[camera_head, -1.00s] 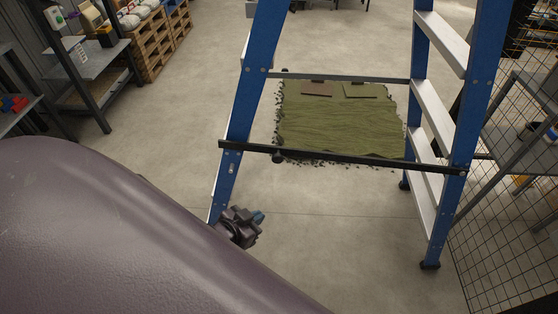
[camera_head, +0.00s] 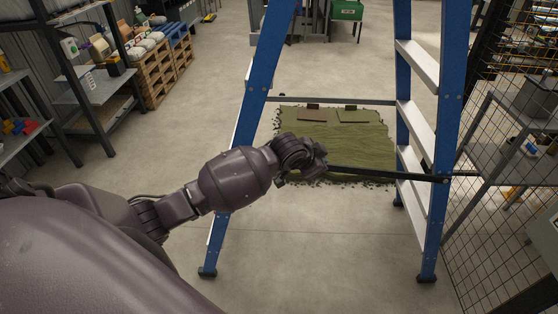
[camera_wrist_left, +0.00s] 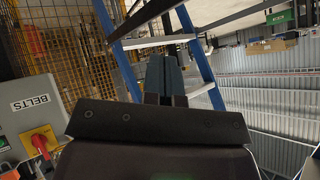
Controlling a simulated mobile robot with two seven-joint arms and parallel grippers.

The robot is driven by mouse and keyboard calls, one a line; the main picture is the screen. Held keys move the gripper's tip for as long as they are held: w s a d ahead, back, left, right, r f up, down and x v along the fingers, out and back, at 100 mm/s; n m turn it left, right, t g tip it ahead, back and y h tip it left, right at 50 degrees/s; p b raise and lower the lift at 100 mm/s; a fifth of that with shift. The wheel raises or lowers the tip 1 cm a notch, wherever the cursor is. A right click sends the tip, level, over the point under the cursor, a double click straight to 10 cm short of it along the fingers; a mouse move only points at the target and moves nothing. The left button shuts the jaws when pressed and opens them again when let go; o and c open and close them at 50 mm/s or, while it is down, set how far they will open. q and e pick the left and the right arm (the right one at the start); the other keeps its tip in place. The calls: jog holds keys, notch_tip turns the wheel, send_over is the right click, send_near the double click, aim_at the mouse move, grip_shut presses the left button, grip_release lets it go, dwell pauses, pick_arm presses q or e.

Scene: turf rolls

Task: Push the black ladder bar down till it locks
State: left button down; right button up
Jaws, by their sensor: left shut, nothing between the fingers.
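The black ladder bar (camera_head: 390,172) spans between the blue rails of the stepladder (camera_head: 424,110). Its right end meets the right rail; its left part is hidden behind my left arm. My left gripper (camera_head: 312,160) is at the bar's left-middle stretch, overlapping it in the head view. Whether it touches the bar or hovers above it, I cannot tell. In the left wrist view its fingers (camera_wrist_left: 165,72) are together and empty, and a bar crosses close beyond their tips. Whether the bar is locked does not show. My right gripper is in neither view.
A green turf piece (camera_head: 340,140) lies on the floor behind the bar. A thinner grey bar (camera_head: 350,102) joins the rails further back. Shelves (camera_head: 92,90) and wooden pallets (camera_head: 150,75) stand left, a wire mesh fence (camera_head: 500,150) right. The floor before the ladder is clear.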

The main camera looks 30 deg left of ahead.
pick_arm(q)
jog(key=w+a+r+m+g+y, duration=0.2)
jog(key=w+a+r+g, duration=0.2)
jog(key=a+r, duration=0.15)
jog(key=s+a+r+m+g+y, duration=0.1)
jog(key=s+a+r+m+g, duration=0.15)
jog(key=s+a+g, duration=0.3)
jog(key=shift+n+g, duration=0.35)
jog(key=shift+n, duration=0.2)
jog(key=f, duration=0.3)
jog(key=a+f, duration=0.1)
jog(key=f, duration=0.7)
jog(key=shift+a+f, duration=0.15)
jog(key=shift+f, duration=0.7)
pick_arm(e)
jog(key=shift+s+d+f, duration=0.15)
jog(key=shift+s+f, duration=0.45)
pick_arm(q)
jog(key=shift+f, duration=0.1)
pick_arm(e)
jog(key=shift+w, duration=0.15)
